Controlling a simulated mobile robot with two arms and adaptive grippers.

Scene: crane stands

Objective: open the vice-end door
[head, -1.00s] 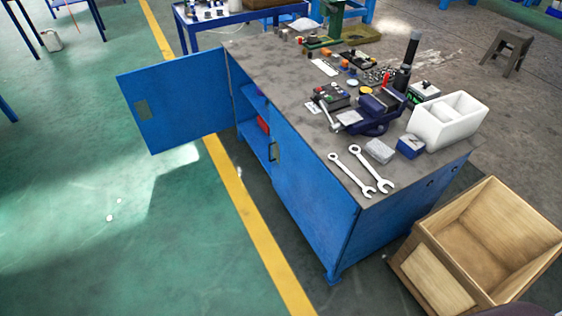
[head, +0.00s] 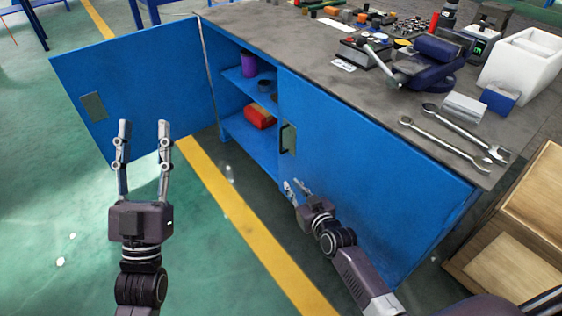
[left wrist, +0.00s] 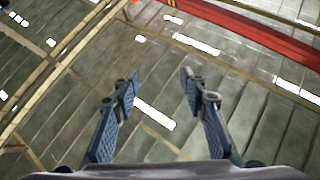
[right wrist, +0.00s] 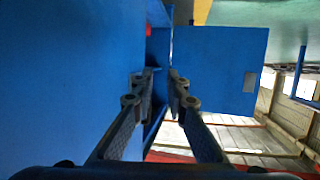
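The vice-end door (head: 345,165) is the blue right-hand door of the workbench, below the blue vice (head: 435,62), and it is shut. Its dark handle (head: 288,139) is near its left edge. My right gripper (head: 297,186) is just below the handle, close to the door, fingers apart and empty. In the right wrist view, a blue panel fills the left side beside the right gripper (right wrist: 160,80); the handle cannot be made out there. My left gripper (head: 144,126) is open and empty in front of the other door (head: 140,85), which stands wide open.
The open cabinet compartment shows a purple container (head: 249,64) on a shelf (head: 240,82) and a red item (head: 259,116) below. A wooden crate (head: 510,255) stands at the right. The green floor in front is clear.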

